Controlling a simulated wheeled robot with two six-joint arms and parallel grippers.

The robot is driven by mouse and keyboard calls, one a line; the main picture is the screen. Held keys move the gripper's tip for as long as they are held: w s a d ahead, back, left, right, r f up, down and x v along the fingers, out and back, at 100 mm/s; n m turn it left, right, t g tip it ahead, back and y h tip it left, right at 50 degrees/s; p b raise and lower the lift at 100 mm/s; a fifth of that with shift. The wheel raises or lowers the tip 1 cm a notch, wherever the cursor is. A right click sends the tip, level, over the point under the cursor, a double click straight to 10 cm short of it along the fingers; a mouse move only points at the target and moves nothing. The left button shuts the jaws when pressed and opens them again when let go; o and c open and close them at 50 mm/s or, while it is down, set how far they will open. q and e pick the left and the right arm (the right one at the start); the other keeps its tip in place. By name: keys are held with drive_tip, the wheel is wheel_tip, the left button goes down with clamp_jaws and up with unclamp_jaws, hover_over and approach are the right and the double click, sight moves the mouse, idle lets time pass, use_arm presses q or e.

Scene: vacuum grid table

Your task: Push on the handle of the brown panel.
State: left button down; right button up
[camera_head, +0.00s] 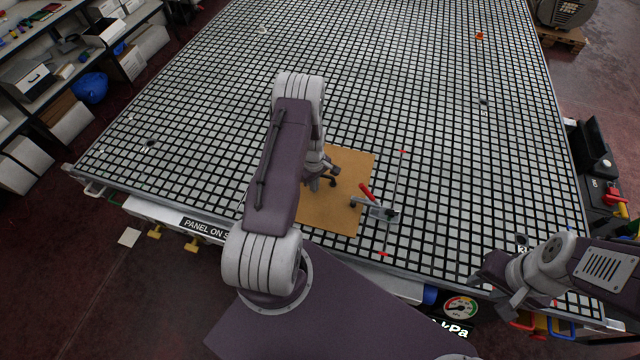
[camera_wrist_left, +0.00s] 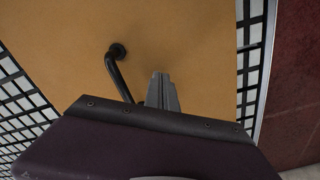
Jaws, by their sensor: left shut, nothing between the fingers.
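The brown panel (camera_head: 338,217) lies flat on the black-and-white grid table (camera_head: 430,120) near its front edge. Its black bar handle (camera_wrist_left: 118,70) shows in the left wrist view, and a small part of the handle (camera_head: 333,181) shows in the head view. My left gripper (camera_head: 318,180) is over the panel, partly hidden by my arm. In the left wrist view, my left gripper (camera_wrist_left: 161,78) is shut and empty, just right of the handle; I cannot tell whether they touch. My right gripper (camera_head: 487,284) is over the table's front right; its fingers are unclear.
A clamp with a red lever (camera_head: 378,210) stands at the panel's right edge. Small red marks (camera_head: 403,151) lie nearby. A pressure gauge (camera_head: 460,307) is on the table's front side. Shelves (camera_head: 60,75) stand at the left. The table's far part is mostly clear.

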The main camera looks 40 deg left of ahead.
use_arm(q)
wheel_tip(320, 180, up, 8)
drive_tip(key=p, duration=0.5)
drive_tip(key=shift+f, duration=0.2)
